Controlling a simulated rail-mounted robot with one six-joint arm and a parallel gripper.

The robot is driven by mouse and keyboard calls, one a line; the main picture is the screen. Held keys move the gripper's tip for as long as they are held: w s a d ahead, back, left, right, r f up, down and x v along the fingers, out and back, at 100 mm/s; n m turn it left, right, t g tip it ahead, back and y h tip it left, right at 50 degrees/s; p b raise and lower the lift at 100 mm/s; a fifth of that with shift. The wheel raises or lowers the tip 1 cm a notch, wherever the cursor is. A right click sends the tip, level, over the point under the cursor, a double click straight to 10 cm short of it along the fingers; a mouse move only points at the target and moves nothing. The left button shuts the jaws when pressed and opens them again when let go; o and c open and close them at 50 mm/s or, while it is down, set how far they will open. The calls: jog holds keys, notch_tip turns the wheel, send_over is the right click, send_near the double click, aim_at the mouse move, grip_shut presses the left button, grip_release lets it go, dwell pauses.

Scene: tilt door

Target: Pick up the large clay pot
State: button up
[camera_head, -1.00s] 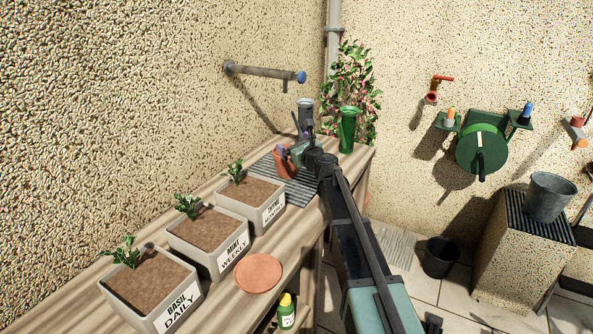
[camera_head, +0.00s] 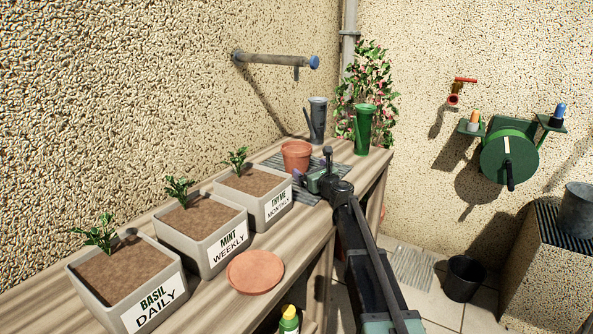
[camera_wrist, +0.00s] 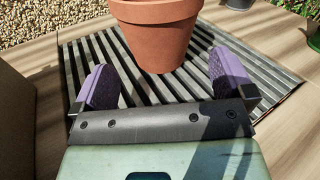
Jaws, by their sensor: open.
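A terracotta clay pot (camera_head: 296,155) stands upright on a dark ribbed mat (camera_head: 273,162) on the wooden bench, behind the thyme planter. In the wrist view the pot (camera_wrist: 156,35) is just ahead of my gripper, and its top is cut off by the frame edge. My gripper (camera_wrist: 163,80) is open, its purple-padded fingers apart, with the lower part of the pot centred ahead of the gap. It seems not to touch the pot. In the head view my gripper (camera_head: 306,176) is low over the mat, at the pot's near right side.
Three labelled planters, basil (camera_head: 128,280), mint (camera_head: 203,232) and thyme (camera_head: 254,196), line the bench. A terracotta saucer (camera_head: 255,271) lies near its front edge. A grey can (camera_head: 317,118) and a green vase (camera_head: 363,130) stand behind the pot.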

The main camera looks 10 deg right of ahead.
aim_at(304, 163)
jog(key=x, duration=0.7)
jog(key=shift+w+r, duration=0.1)
jog(key=shift+w, duration=0.2)
jog(key=shift+s, duration=0.1)
jog(key=shift+c, duration=0.5)
jog(key=c, duration=0.8)
notch_tip(304, 163, up, 20)
jog(key=p, duration=2)
jog(key=shift+r, duration=0.15)
